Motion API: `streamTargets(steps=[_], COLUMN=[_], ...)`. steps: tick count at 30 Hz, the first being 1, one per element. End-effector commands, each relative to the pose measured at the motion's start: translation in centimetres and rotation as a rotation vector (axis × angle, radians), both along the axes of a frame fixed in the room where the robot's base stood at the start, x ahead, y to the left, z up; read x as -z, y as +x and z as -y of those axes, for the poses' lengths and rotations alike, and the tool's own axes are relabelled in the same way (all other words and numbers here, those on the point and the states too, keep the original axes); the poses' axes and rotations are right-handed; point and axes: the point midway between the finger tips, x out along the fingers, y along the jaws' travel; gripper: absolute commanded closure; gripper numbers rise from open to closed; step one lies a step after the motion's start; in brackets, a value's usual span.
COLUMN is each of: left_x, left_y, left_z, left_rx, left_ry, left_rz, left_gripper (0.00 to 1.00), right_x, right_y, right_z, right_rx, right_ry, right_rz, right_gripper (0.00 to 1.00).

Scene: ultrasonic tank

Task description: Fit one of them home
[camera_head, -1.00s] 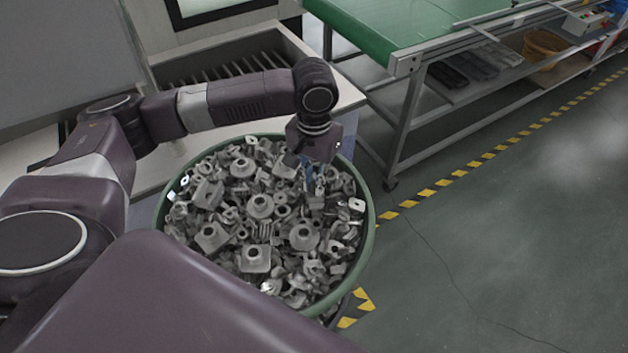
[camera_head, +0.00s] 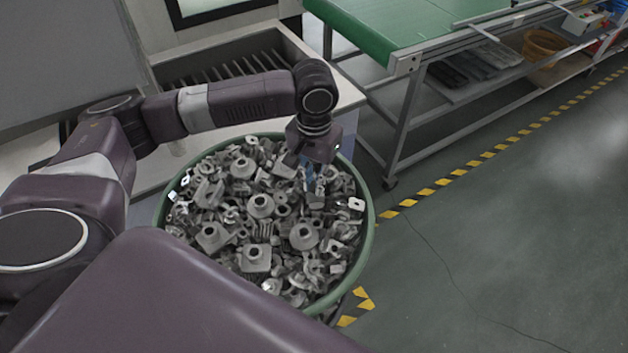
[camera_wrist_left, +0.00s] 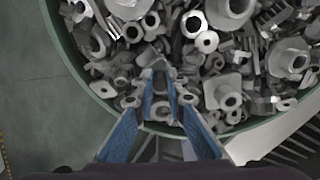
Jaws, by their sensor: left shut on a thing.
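Grey metal parts (camera_head: 260,205) of mixed shapes, many with round bosses and holes, fill a round green bin (camera_head: 370,225). They also show in the left wrist view (camera_wrist_left: 230,90). My left gripper (camera_head: 314,178) points down into the far right side of the pile. In the left wrist view its two blue fingers (camera_wrist_left: 166,98) are shut on a small grey metal part (camera_wrist_left: 158,76), among other parts near the bin's rim. The held part's lower end and full shape are hard to make out against the pile. My right gripper is not in view.
A pale tank (camera_head: 290,50) with a row of dark slats inside stands behind the bin. A green-topped conveyor table (camera_head: 390,25) with metal legs is at the back right. The floor to the right, beyond the yellow-black tape (camera_head: 455,175), is clear.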

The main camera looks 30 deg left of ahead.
Motion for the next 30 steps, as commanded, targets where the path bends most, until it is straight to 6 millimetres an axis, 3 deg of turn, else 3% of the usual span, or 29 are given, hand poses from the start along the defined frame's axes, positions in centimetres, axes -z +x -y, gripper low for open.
streamTargets(steps=[30], left_x=[0.43], left_y=[-0.36], left_z=[0.07], left_rx=[0.003], left_ry=[0.001], left_rz=[-0.011], left_gripper=[1.00], right_x=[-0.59], right_y=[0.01], right_z=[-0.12], right_rx=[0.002], right_ry=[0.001], right_rz=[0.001], right_gripper=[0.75])
